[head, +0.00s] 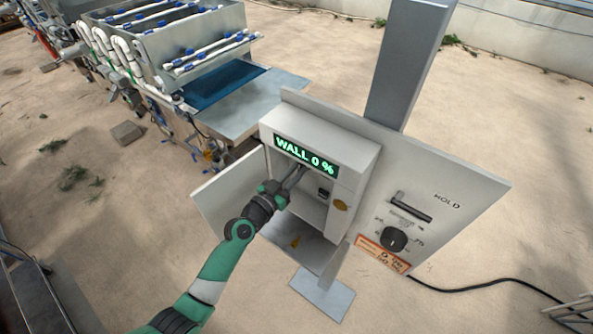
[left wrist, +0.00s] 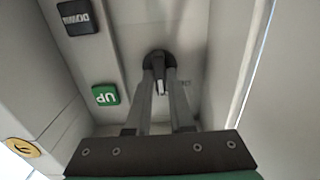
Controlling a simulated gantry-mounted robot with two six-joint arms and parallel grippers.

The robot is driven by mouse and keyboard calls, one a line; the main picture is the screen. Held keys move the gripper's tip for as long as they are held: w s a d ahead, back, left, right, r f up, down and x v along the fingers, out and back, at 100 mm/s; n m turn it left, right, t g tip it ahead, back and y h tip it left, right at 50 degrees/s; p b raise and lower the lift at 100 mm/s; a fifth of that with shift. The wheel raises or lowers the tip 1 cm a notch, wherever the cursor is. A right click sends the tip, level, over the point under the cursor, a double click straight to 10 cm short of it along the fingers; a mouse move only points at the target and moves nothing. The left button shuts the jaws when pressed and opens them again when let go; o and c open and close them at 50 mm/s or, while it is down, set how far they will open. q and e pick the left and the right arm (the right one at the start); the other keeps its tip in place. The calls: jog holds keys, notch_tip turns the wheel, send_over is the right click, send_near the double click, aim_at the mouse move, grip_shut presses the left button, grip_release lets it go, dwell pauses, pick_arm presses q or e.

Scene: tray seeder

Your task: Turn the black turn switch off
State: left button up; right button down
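A black round turn switch (left wrist: 158,57) with a light-tipped grip sits inside the open control box, in the left wrist view. My left gripper (left wrist: 160,78) reaches into the box, its fingertips at the switch on either side of the grip. Whether the fingers press on it is unclear. In the head view my left gripper (head: 298,172) is below the display reading "WALL 0 %" and hides the switch. Another black round knob (head: 394,239) is on the right panel. My right gripper is not in view.
A green UP button (left wrist: 106,95) and a black DOWN button (left wrist: 77,17) are left of the switch. The box door (head: 228,190) hangs open at left. A black lever (head: 411,206) is on the right panel. The seeder machine (head: 185,45) stands behind.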

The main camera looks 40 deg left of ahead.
pick_arm(q)
grip_shut()
jog(key=shift+n, duration=0.3)
jog(key=shift+a+f+n, duration=0.1)
jog(key=shift+a+n, duration=0.05)
jog(key=shift+n, duration=2.65)
jog(key=shift+a+n, duration=0.1)
jog(key=shift+n, duration=2.7)
jog(key=o, duration=0.5)
grip_release()
